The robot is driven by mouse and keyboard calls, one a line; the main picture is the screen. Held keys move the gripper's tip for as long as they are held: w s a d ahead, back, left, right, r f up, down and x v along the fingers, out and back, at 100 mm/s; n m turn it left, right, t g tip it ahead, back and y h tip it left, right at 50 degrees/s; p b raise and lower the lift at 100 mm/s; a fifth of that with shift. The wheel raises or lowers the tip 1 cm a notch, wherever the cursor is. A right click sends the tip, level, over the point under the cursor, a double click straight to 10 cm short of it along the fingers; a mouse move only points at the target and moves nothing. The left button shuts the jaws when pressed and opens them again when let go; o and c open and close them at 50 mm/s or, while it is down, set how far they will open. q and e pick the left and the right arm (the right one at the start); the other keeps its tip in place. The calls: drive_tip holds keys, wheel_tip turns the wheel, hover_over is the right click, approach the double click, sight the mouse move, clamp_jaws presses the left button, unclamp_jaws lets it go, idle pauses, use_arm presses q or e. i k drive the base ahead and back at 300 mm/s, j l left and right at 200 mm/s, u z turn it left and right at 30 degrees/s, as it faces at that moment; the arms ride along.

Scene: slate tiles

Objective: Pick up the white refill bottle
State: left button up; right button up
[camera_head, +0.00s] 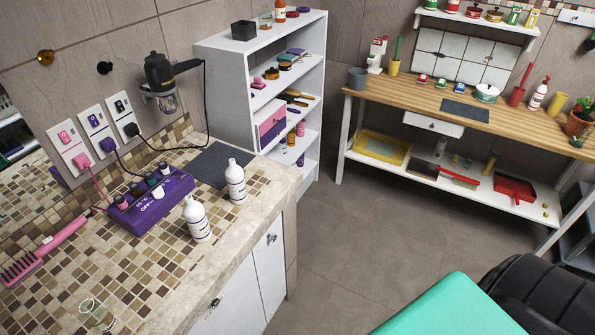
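Two white bottles with dark label print stand upright on the tiled counter (165,255). The nearer white bottle (197,222) is just right of a purple box (150,205). The other white bottle (236,184) is farther back, closer to the counter's right edge. Both look alike, and I cannot tell which one is the refill bottle. A third white bottle with a red top (539,95) stands on the wooden table at the far right. Neither of my grippers is in view.
A dark mat (214,164) lies behind the bottles. A pink hairbrush (45,252) and a clear glass (96,313) are on the counter. Cords run from wall sockets. A white shelf (235,70) stands behind. A teal surface (450,310) is at bottom right; the floor between is clear.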

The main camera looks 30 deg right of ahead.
sight(234, 174)
drive_tip(key=z, duration=0.5)
drive_tip(key=u, duration=1.25)
drive_tip(key=z, duration=1.25)
